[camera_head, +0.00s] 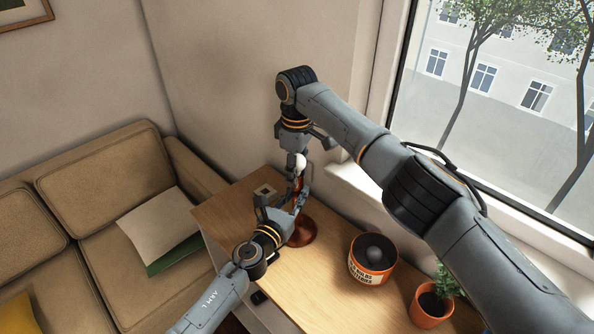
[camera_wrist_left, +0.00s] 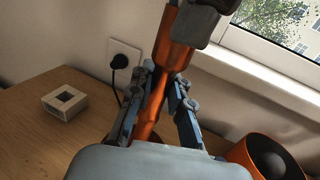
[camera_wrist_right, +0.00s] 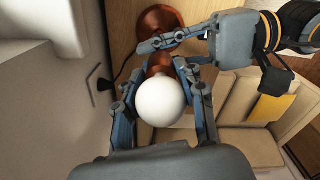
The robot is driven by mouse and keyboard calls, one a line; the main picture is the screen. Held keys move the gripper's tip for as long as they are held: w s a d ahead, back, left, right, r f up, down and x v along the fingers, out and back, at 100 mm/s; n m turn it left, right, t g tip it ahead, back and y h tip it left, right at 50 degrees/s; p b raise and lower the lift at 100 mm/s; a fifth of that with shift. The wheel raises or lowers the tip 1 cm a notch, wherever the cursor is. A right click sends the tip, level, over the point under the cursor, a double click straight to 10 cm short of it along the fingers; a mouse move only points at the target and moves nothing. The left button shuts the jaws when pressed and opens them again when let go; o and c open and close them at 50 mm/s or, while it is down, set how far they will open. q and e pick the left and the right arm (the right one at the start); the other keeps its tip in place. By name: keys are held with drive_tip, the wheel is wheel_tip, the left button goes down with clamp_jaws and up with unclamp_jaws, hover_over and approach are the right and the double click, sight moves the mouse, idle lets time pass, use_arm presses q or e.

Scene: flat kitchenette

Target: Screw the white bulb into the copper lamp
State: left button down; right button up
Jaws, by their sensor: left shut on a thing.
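The white bulb (camera_wrist_right: 163,102) is between the fingers of my right gripper (camera_wrist_right: 167,112) in the right wrist view, in line with the lamp's top. In the head view the bulb (camera_head: 299,162) shows above the lamp. Whether the right fingers press on it, and whether its base is in the socket, I cannot tell. The copper lamp (camera_wrist_left: 155,95) stands upright on the wooden table, its round base (camera_head: 302,232) showing in the head view. My left gripper (camera_wrist_left: 160,92) is shut on the lamp's stem, below the right gripper.
An orange pot-like container (camera_head: 372,262) with a dark ball shape and a potted plant (camera_head: 432,303) stand to the right on the table (camera_head: 300,290). A small white box (camera_wrist_left: 64,103) lies left of the lamp. A plug and cord (camera_wrist_left: 119,62) are on the wall behind. The window is at right.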

use_arm(q)
drive_tip(key=shift+f, duration=0.25)
use_arm(e)
drive_tip(key=o, duration=0.4)
wheel_tip(320, 180, up, 12)
drive_tip(key=shift+f, duration=0.1)
use_arm(q)
drive_tip(key=c, duration=1.4)
unclamp_jaws()
drive_tip(key=shift+o, duration=1.2)
drive_tip(key=shift+r, duration=0.15)
